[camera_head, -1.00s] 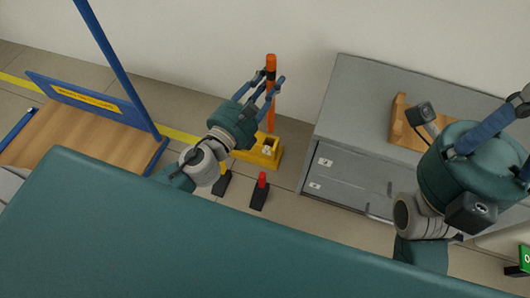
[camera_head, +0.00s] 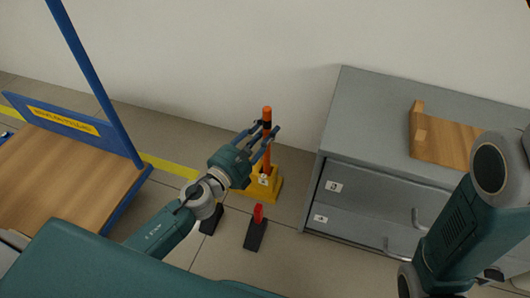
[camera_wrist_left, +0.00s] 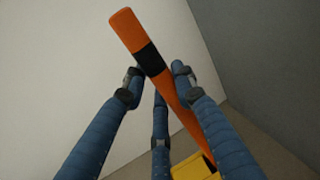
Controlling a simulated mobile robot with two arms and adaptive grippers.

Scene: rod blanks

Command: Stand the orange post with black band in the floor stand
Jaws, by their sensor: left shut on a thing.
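The orange post (camera_head: 267,155) with a black band near its top is upright, a little tilted in the wrist view (camera_wrist_left: 178,100). My left gripper (camera_head: 265,131) is shut on the post just below the band; its fingers (camera_wrist_left: 156,82) surround the post in the wrist view. The yellow floor stand (camera_head: 270,193) is on the floor directly below and also shows in the wrist view (camera_wrist_left: 190,170). The post's lower end reaches the stand in the picture; I cannot tell whether it is seated. My right gripper is out of view.
Two small dark floor pieces, one with a red upright (camera_head: 258,214), lie in front of the stand. A grey cabinet (camera_head: 350,110) with a wooden item (camera_head: 445,140) on top stands to the right. A blue-framed wooden cart (camera_head: 60,180) stands left. The wall is behind.

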